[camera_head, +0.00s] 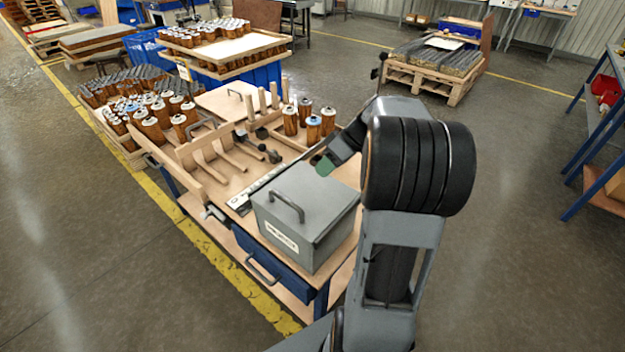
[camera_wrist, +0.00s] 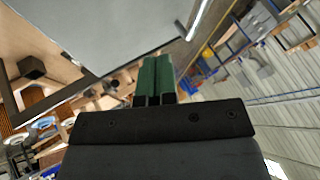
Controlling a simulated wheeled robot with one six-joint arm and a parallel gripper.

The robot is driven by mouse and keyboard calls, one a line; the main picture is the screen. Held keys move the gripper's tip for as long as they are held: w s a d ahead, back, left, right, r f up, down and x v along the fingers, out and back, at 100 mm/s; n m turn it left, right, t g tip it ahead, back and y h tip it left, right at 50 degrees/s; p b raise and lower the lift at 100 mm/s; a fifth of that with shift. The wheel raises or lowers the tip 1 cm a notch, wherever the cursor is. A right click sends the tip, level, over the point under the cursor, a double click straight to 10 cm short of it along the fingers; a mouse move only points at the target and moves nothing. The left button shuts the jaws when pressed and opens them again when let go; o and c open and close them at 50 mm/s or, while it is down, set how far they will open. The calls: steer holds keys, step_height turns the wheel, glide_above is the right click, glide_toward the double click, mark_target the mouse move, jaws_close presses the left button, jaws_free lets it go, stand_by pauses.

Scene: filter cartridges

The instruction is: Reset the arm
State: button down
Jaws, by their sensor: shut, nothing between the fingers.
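My gripper (camera_wrist: 154,80) shows in the wrist view as two green fingers side by side, pressed together with nothing between them. In the head view my arm stands at the right of the workbench (camera_head: 224,180). A small green patch of my gripper (camera_head: 324,166) shows there behind the grey box, over the bench; most of it is hidden by my arm and the box. The grey lidded box (camera_head: 300,222) with a handle stands on the near end of the bench. Its grey surface (camera_wrist: 105,35) seems to fill the upper left of the wrist view.
Several filter cartridges (camera_head: 313,130) stand on the bench beyond my gripper. Wooden rails (camera_head: 205,176) and small dark parts (camera_head: 262,133) lie on the bench's left half. A pallet with stacked filters (camera_head: 435,70) stands at the back right. The floor (camera_head: 520,220) to the right is clear.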

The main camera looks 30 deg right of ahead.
steer(key=m, duration=0.2)
steer(key=s+d+f+m+h, duration=0.1)
steer(key=m, duration=0.1)
steer(key=s+d+f+m+h, duration=0.1)
steer(key=shift+s+d+f+m+g, duration=0.1)
steer(key=shift+s+m+g, duration=0.05)
steer(key=shift+m+g, duration=0.2)
steer(key=s+a+m+h, duration=0.2)
steer(key=a, duration=0.1)
steer(key=s+a+m+h, duration=0.1)
steer(key=s, duration=0.1)
steer(key=shift+a+f+g+p, duration=0.35)
steer(key=shift+f, duration=0.05)
steer(key=s+a, duration=0.1)
steer(key=s+a+h, duration=0.1)
steer(key=a, duration=0.1)
steer(key=s+a+h, duration=0.1)
steer(key=a, duration=0.1)
steer(key=shift+s+a+r+t+p, duration=0.1)
steer(key=shift+a+r+t+p, duration=0.05)
steer(key=shift+r+t+p, duration=0.2)
steer(key=s+a+r+n+t, duration=0.1)
steer(key=s+a+r+n, duration=0.1)
steer(key=a, duration=0.4)
steer(key=shift+s+a+r+n+t+h, duration=0.3)
steer(key=shift+s+a+r+n+t, duration=0.1)
steer(key=shift+n, duration=0.25)
